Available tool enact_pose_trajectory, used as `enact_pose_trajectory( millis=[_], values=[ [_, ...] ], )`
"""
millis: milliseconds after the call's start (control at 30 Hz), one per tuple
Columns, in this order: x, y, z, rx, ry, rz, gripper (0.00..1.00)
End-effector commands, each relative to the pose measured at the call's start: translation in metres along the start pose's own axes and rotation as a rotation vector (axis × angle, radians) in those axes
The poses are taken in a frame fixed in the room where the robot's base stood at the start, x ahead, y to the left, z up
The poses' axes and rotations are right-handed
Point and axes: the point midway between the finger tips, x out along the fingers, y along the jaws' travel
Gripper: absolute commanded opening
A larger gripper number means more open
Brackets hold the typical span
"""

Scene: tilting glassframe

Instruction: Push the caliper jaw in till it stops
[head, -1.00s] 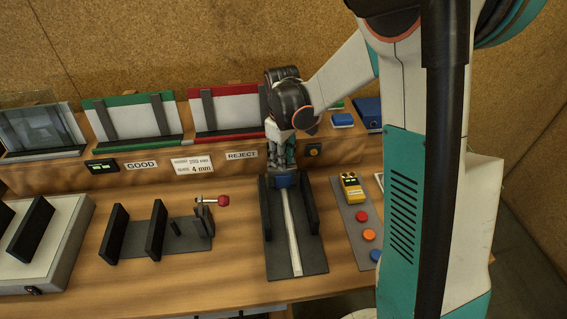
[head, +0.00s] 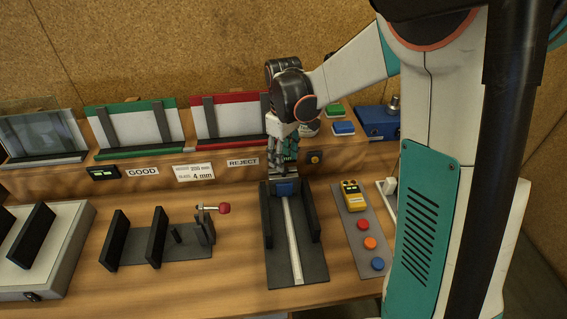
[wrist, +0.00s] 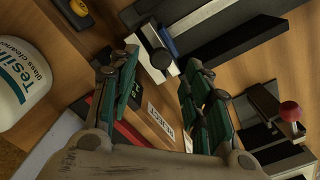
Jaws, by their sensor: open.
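The caliper is a dark plate (head: 309,267) with a pale rail (head: 291,238) and dark side walls. Its blue jaw (head: 285,188) sits at the far end of the rail. My gripper (head: 281,166) points down just behind the jaw, by the back ledge. In the head view it overlaps the jaw's far side, and I cannot tell whether it touches. In the wrist view my gripper (wrist: 158,88) is open, with nothing between its fingers. A white and dark block with a blue strip (wrist: 168,42), seemingly the jaw end, shows beyond the fingertips.
A clamp fixture with a red knob (head: 224,208) stands left of the caliper. A panel with a yellow device (head: 353,196) and coloured buttons lies to the right. The ledge with the REJECT label (head: 243,162) is close behind. A white bottle (wrist: 18,80) shows in the wrist view.

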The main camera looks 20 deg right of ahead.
Motion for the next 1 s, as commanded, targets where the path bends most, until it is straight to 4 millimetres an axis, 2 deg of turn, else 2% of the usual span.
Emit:
enact_pose_trajectory(
  millis=[33, 200, 400, 600, 1000],
  values=[
    [-0.012, 0.000, 0.001, 0.000, 0.000, 0.000, 0.44],
    [-0.045, 0.000, 0.000, 0.000, 0.000, 0.000, 0.44],
    [-0.071, 0.000, 0.000, 0.000, 0.000, 0.000, 0.44],
    [-0.079, 0.000, 0.000, 0.000, 0.000, 0.000, 0.44],
    [-0.080, 0.000, 0.000, 0.001, 0.001, 0.001, 0.44]
  ],
)
